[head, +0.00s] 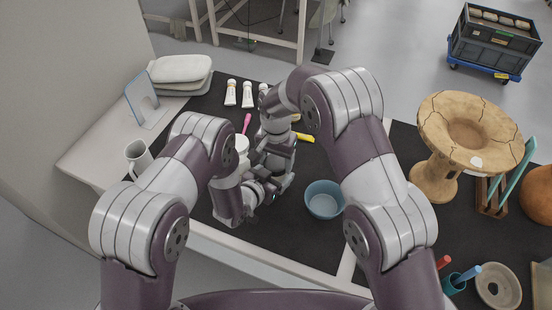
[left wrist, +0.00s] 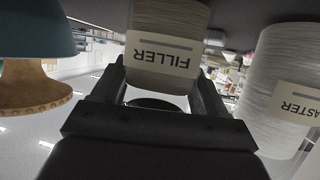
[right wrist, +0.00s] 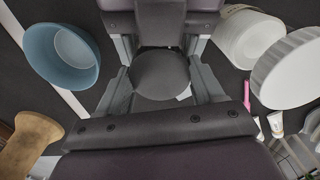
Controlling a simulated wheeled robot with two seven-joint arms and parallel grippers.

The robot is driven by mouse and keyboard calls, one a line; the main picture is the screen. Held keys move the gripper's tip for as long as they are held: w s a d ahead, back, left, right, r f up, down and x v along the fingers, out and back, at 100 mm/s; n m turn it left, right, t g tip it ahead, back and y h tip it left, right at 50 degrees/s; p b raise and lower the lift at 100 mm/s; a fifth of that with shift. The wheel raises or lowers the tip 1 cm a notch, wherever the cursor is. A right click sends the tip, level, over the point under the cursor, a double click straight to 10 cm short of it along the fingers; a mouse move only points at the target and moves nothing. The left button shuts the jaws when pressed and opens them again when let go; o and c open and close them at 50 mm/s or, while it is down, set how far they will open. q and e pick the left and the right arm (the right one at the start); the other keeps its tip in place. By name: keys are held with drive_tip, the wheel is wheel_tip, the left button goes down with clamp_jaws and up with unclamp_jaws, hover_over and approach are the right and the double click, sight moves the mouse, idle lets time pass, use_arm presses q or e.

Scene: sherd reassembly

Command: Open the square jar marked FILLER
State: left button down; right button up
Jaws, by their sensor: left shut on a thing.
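The jar marked FILLER (left wrist: 166,50) is brownish with a pale label and appears upside down in the left wrist view. My left gripper (left wrist: 158,80) is shut on it, one finger on each side. In the head view the jar is hidden behind my left gripper (head: 262,190) and right gripper (head: 273,178), which are close together. In the right wrist view a dark grey round top (right wrist: 162,76), seemingly the jar's lid, lies between the fingers of my right gripper (right wrist: 160,60). I cannot tell whether those fingers touch it.
A white ribbed jar (left wrist: 283,90), its label partly reading ASTER, stands beside FILLER. A blue bowl (head: 324,199) is right of the grippers. A mug (head: 138,158) stands left, paint tubes (head: 247,95) behind. A tan pedestal vessel (head: 435,178) stands right. Dark mat shows bare around the bowl.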

drive_tip(key=n, duration=0.7)
drive_tip(key=o, duration=1.2)
drive_tip(key=shift+c, duration=0.2)
drive_tip(key=shift+r, duration=2.3)
wheel_tip(320, 180, up, 3)
drive_tip(key=m, duration=0.5)
drive_tip(key=shift+m, duration=0.9)
wheel_tip(320, 180, down, 8)
drive_tip(key=shift+r, duration=0.25)
drive_tip(key=shift+c, duration=0.4)
